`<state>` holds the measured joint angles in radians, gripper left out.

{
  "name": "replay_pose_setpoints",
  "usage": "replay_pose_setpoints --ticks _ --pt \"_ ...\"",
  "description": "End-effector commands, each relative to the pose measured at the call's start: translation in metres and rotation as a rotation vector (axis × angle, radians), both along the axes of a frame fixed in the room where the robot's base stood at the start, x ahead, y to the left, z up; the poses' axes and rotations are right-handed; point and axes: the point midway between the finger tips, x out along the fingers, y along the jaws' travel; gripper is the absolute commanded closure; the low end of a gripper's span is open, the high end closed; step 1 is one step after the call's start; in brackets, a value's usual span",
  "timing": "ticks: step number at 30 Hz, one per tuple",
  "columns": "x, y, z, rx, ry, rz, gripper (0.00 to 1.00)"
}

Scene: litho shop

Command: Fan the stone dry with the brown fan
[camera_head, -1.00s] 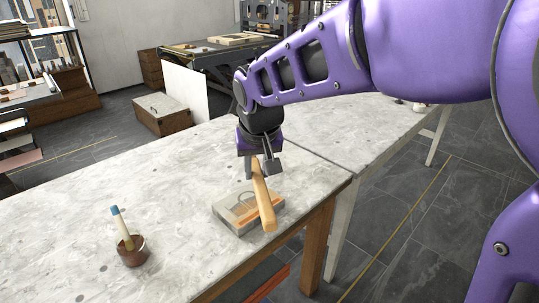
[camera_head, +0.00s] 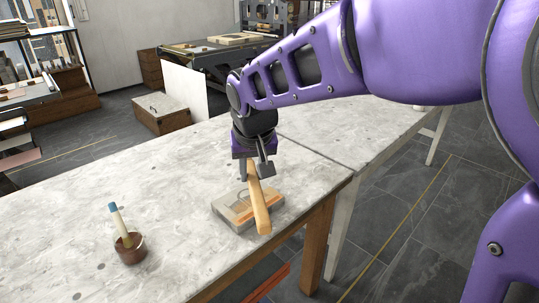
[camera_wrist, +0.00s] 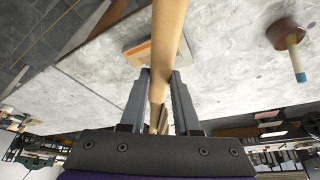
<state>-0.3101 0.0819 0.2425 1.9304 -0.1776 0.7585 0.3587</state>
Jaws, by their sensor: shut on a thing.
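The stone (camera_head: 232,213) is a flat grey slab with an orange-tan border and markings on its top. It lies near the front edge of the pale table, and it also shows in the wrist view (camera_wrist: 134,53). My gripper (camera_head: 254,168) is shut on the brown fan (camera_head: 260,212), a tan, narrow wooden piece that looks edge-on or handle-like here. The fan slants above the stone and hides part of its top. In the wrist view the fan (camera_wrist: 167,28) runs between the fingers of my gripper (camera_wrist: 160,78). I cannot tell whether it touches the stone.
The tabletop between cup and stone is clear. A second pale table (camera_head: 350,130) adjoins behind. A wooden box (camera_head: 160,116) sits on the floor beyond.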

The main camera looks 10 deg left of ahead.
Motion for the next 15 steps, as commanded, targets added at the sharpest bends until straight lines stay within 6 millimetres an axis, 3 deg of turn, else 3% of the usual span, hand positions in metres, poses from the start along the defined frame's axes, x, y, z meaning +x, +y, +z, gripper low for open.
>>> replay_pose_setpoints --ticks 5,15 --pt "0.000 0.000 0.003 0.000 -0.001 0.000 1.00" --pt "0.000 0.000 0.036 0.001 -0.002 0.000 1.00"
